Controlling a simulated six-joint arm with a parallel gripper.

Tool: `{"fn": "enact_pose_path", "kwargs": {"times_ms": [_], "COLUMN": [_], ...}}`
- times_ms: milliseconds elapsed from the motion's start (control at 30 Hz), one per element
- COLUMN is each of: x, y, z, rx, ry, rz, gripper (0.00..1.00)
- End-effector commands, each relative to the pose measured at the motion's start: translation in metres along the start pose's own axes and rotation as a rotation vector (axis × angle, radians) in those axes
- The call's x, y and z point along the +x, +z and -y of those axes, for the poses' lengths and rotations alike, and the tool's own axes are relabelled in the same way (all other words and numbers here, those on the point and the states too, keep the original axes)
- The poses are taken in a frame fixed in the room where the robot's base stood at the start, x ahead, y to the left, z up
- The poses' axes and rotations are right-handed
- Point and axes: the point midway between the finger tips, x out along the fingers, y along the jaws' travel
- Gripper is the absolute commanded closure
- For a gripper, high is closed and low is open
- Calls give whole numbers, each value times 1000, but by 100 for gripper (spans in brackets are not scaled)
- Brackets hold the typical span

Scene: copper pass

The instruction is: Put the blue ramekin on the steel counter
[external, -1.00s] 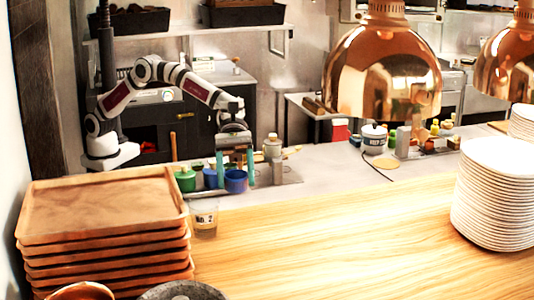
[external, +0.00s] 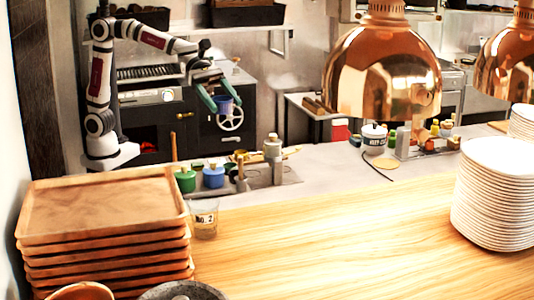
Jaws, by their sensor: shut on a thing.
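The blue ramekin (external: 224,104) is held in my gripper (external: 222,101), whose green fingers are shut on it. It hangs in the air in front of the dark oven, well above the counter. The steel counter (external: 325,172) runs behind the wooden pass, with bare surface to the right of the group of small containers.
On the counter stand a green pot (external: 185,181), a blue pot (external: 213,178) and a pale bottle (external: 272,150) on a dark tray. A white tub (external: 374,138) with a cable stands further right. Copper lamps (external: 383,80) hang over the pass.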

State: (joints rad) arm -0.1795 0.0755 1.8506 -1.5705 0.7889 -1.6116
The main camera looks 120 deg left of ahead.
Motion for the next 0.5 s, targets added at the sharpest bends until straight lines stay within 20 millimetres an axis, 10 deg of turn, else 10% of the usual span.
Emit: {"fn": "enact_pose_path", "kwargs": {"times_ms": [300,500], "x": [196,263], "y": [-29,-72], "z": [58,111], "rx": [164,235], "ry": [-396,-557], "rz": [33,57], "gripper": [91,91]}}
